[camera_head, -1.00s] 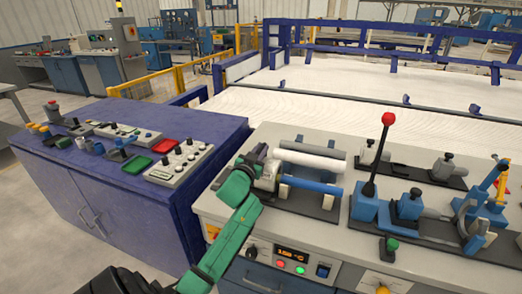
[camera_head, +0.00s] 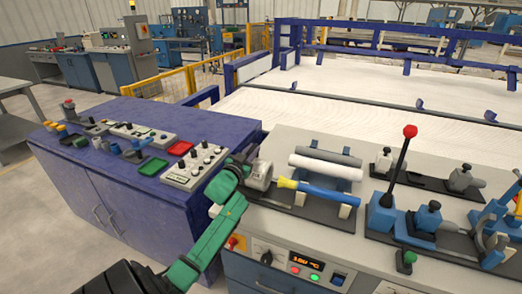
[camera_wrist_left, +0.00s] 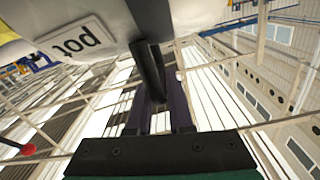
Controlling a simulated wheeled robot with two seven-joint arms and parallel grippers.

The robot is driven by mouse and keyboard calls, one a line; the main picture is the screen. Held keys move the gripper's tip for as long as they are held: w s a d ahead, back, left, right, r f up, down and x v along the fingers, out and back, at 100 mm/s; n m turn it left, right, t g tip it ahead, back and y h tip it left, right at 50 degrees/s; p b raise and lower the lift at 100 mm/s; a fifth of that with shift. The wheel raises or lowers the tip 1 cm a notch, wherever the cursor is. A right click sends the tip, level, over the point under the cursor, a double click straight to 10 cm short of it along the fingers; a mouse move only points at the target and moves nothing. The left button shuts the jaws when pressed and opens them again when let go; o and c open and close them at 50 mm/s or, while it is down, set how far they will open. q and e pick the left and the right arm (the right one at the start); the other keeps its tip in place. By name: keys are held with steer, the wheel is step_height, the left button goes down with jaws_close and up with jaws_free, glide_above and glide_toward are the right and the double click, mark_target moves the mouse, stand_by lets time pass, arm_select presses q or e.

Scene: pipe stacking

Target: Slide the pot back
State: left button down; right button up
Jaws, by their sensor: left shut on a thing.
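The pot (camera_head: 261,177) is a grey-white cylinder at the left end of the fixture on the light grey bench. In the left wrist view the pot (camera_wrist_left: 110,20) fills the upper left, with a label reading "pot". My left gripper (camera_head: 250,168) is shut on the pot from its left side; its dark fingers (camera_wrist_left: 152,60) press against it in the wrist view. A blue pipe (camera_head: 325,193) with a yellow end (camera_head: 287,183) lies to the right of the pot, the yellow end close to it. My right gripper is out of view.
White and grey pipes (camera_head: 326,167) lie behind the blue one on the fixture. A red-knobbed lever (camera_head: 410,132) and clamps stand to the right. A purple cabinet (camera_head: 100,185) with control boxes and trays is to the left.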

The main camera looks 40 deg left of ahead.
arm_select(q)
steer(key=shift+s+a, duration=0.15)
steer(key=shift+a, duration=0.2)
steer(key=shift+d+r, duration=0.1)
steer(key=shift+d, duration=0.1)
steer(key=c, duration=0.9)
jaws_free()
steer(key=shift+a, duration=0.15)
steer(key=shift+o, duration=0.2)
steer(key=shift+a, duration=0.2)
steer(key=shift+d, duration=0.2)
steer(key=shift+s+d+f, duration=0.15)
steer(key=shift+f, duration=0.05)
steer(key=b+v, duration=0.1)
steer(key=v, duration=1.3)
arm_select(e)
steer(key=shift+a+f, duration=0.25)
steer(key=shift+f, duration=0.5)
arm_select(q)
steer(key=shift+s+r, duration=0.1)
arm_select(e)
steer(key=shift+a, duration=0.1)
